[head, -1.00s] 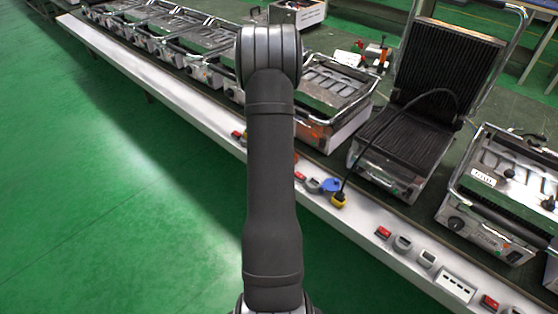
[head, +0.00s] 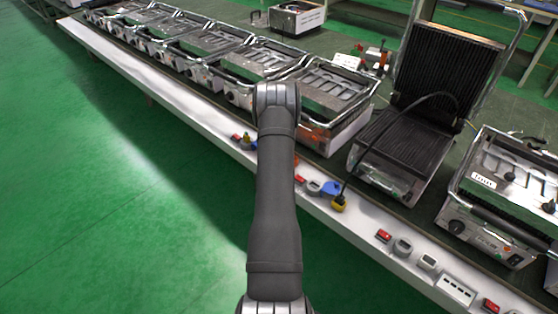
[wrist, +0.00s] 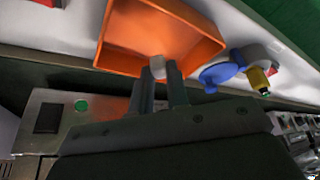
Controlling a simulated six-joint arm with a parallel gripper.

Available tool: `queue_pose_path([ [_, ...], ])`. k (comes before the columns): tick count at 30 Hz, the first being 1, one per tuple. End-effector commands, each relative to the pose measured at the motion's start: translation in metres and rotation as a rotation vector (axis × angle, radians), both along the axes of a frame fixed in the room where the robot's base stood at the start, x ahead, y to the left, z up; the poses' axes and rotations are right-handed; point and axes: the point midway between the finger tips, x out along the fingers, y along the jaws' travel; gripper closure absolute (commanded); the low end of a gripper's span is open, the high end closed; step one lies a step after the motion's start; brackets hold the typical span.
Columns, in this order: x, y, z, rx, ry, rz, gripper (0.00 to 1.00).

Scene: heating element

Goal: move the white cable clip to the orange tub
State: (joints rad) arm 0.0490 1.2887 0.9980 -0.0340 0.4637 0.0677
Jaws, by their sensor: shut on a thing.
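The orange tub (wrist: 150,32) fills the upper middle of the wrist view, its inside facing the camera. In the head view my arm hides nearly all of it; only a small orange sliver (head: 296,160) shows beside the arm. My gripper (wrist: 160,76) is shut on the white cable clip (wrist: 158,65), which sits between the fingertips. In the wrist view the clip overlaps the tub's rim and inside; I cannot tell its height above the tub. My gripper and the clip are hidden behind the arm in the head view.
A blue round socket (wrist: 218,73) and a yellow plug (wrist: 258,80) lie right of the tub. In the head view, a white rail (head: 370,235) carries red switches and sockets. Metal grills line the bench behind, one with its lid (head: 450,70) raised. Green floor is clear at left.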

Motion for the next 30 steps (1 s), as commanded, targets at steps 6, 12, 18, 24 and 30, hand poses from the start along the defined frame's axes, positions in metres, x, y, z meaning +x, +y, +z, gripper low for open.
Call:
queue_pose_path([
  [6,0.000,0.000,-0.018,0.000,0.001,0.000,1.00],
  [12,0.000,0.000,-0.045,0.000,0.001,0.000,1.00],
  [18,0.000,0.000,-0.049,0.000,-0.001,0.000,1.00],
  [24,0.000,0.000,-0.052,0.000,0.000,0.000,1.00],
  [30,0.000,0.000,-0.052,0.000,0.000,0.000,0.63],
])
